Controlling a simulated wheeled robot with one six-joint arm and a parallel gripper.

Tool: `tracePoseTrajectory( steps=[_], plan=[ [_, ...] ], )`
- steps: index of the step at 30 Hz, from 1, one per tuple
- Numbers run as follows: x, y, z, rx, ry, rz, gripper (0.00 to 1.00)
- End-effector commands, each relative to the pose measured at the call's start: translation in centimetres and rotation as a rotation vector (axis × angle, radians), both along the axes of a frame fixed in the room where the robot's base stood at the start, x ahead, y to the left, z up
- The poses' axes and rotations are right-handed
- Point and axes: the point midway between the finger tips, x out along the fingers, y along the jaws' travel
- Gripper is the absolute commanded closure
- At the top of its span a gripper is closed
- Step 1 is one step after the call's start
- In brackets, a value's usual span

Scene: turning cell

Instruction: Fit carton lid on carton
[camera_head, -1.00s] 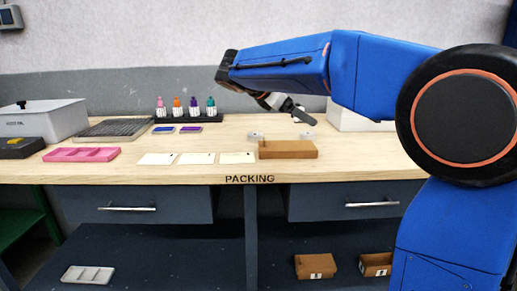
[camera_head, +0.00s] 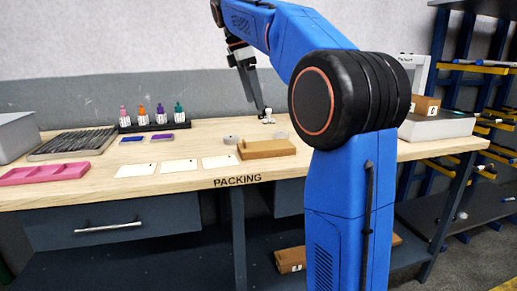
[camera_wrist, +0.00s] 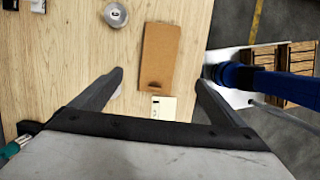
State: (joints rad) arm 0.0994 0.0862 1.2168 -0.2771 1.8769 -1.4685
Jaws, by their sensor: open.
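A low brown cardboard piece (camera_head: 267,148) lies on the wooden packing table; its near left edge shows above the rest. It also shows from above in the wrist view (camera_wrist: 160,55), as a flat brown rectangle with a dark notch at one end. I cannot tell whether it is the carton or its lid. My gripper (camera_head: 263,112) points down behind it in the head view. In the wrist view my gripper (camera_wrist: 159,78) has its fingers wide apart, with nothing held. The brown piece lies beyond and between the fingertips, apart from them.
White cards (camera_head: 179,166), a pink tray (camera_head: 45,173) and bottles in a black rack (camera_head: 155,126) stand to the left. A grey round part (camera_wrist: 115,14) lies near the brown piece. A labelled brown box (camera_head: 425,105) sits at the right above a pale tray (camera_head: 437,127).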

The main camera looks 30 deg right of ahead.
Motion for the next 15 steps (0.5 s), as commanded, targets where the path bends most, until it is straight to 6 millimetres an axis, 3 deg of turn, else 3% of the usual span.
tracePoseTrajectory(
  steps=[15],
  plan=[
    [-0.7, -2.2, -8.7, -0.002, 0.002, 0.001, 0.06]
  ],
)
